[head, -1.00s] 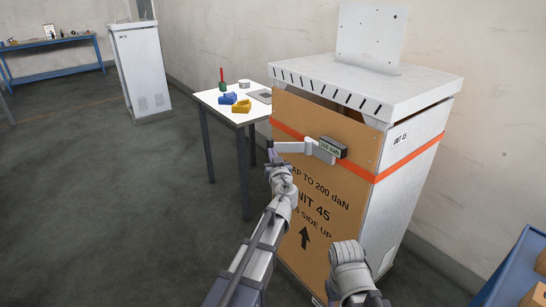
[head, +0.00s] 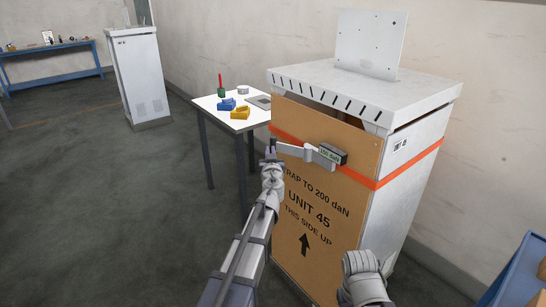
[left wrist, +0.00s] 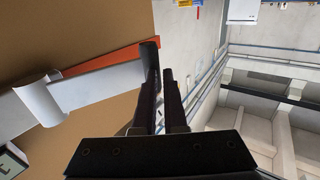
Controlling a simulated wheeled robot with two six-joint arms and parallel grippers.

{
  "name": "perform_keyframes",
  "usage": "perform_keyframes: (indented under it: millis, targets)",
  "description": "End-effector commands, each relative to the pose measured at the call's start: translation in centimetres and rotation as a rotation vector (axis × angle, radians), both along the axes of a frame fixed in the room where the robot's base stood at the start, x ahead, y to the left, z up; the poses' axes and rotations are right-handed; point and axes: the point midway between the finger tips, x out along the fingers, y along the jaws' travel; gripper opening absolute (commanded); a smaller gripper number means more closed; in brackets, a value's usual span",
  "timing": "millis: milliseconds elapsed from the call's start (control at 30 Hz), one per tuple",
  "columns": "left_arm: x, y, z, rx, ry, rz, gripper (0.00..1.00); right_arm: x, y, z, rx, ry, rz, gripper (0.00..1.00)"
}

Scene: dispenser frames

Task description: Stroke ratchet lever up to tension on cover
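The brown cover (head: 305,213) is on the front of a grey cabinet, with an orange strap (head: 365,180) around it. A ratchet with a grey lever (head: 295,150) and a small green "daN" display (head: 330,154) sits on the strap; its figure is hard to read. In the left wrist view the lever (left wrist: 100,86) reaches to the dark fingers. My left gripper (head: 269,149) is at the lever's left end.
A small white table (head: 235,124) stands left of the cabinet with a blue tool (head: 227,105), a yellow tool (head: 240,113) and a tape roll (head: 243,89). A blue bench (head: 520,275) is at lower right. The floor at left is clear.

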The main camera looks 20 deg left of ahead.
Motion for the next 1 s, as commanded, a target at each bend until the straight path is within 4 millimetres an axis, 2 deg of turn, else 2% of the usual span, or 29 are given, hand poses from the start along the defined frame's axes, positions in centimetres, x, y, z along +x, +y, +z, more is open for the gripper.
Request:
perform_keyframes:
  millis: [100,400,1000]
  targets:
    - [1.4,0.6,0.0,0.000,0.000,0.009,0.00,0.0,0.0,0.0,0.000,0.000,0.000,0.50]
    - [3.3,0.6,0.0,0.000,0.000,0.007,0.00,0.0,0.0,0.0,0.000,0.000,0.000,0.50]
    - [4.0,0.3,0.0,0.000,0.000,0.002,0.00,0.0,0.0,0.0,0.000,0.000,0.000,0.50]
